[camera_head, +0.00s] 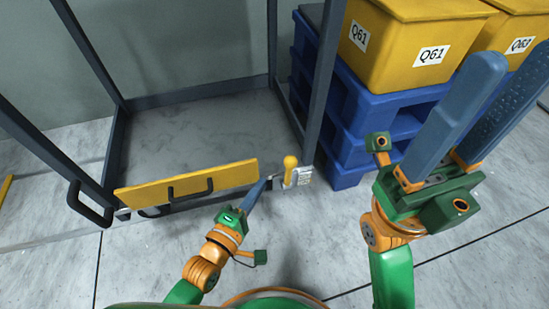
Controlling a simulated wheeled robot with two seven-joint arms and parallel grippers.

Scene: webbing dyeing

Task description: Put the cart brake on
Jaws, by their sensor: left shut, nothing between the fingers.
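The cart (195,105) is a dark metal frame with a grey floor, at the left and centre. A yellow bar (205,183) with a dark handle runs along its front lower edge. The cart brake (290,163), a lever with a yellow knob, stands upright on a pale metal plate at the front right corner. My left gripper (265,182) is shut and empty, its blue fingertips just left of the brake plate; whether they touch it I cannot tell. My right gripper (478,107) is raised at the right, close to the camera, with its blue fingers apart and nothing between them.
A stack of blue pallets (345,125) stands right of the cart, bearing yellow bins (405,45) labelled Q61 and Q63. A dark loop handle (88,207) sticks out at the cart's front left. The grey tiled floor in front is clear.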

